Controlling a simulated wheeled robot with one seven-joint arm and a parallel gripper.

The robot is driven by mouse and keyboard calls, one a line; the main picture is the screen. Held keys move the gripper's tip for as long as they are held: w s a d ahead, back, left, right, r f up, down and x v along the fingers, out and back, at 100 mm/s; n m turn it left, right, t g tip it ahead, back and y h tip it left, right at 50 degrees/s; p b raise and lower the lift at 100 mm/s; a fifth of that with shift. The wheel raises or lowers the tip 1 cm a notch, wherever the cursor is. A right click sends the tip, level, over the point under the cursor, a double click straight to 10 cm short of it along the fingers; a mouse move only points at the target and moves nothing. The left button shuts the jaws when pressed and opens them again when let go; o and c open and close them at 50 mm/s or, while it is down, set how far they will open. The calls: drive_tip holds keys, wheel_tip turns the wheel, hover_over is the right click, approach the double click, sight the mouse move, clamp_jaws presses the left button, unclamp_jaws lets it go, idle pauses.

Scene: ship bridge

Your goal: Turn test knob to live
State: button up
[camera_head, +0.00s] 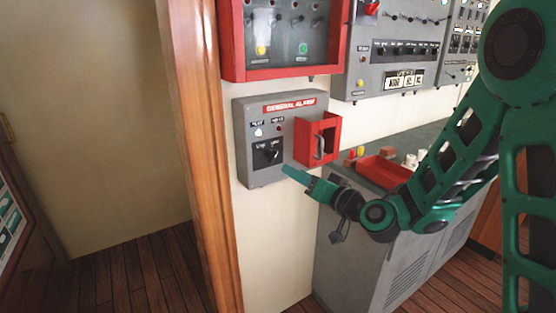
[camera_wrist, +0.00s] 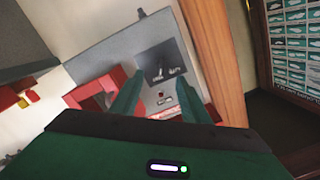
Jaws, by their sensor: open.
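The general alarm box (camera_head: 262,182) is a grey panel on the cream wall with a red label. Its black knob (camera_head: 267,153) sits on a dark plate at the lower left of the box; I cannot read its setting. The knob plate also shows in the wrist view (camera_wrist: 160,62), beyond my fingers. A red guard with a handle (camera_head: 318,140) stands out from the box's right side. My gripper (camera_head: 292,173) is open and empty, just right of and below the knob, seemingly apart from it. In the wrist view, my two green fingers (camera_wrist: 163,80) are spread.
A red-framed panel (camera_head: 288,72) hangs above the alarm box, with grey switch panels (camera_head: 405,50) to the right. A wooden door post (camera_head: 198,150) stands left of the box. A grey cabinet (camera_head: 370,260) with a red tray (camera_head: 384,171) stands below my arm.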

sight(271, 156)
drive_tip(key=w+a+t, duration=0.1)
drive_tip(key=w+a, duration=0.5)
drive_tip(key=w, duration=0.3)
drive_tip(key=shift+w+a+r+m, duration=0.2)
drive_tip(key=shift+w+r+m, duration=0.1)
drive_tip(key=shift+m, duration=0.1)
drive_tip(key=shift+c, duration=0.7)
drive_tip(key=c, duration=0.9)
drive_tip(key=shift+d+f, duration=0.1)
drive_tip(key=shift+d, duration=0.1)
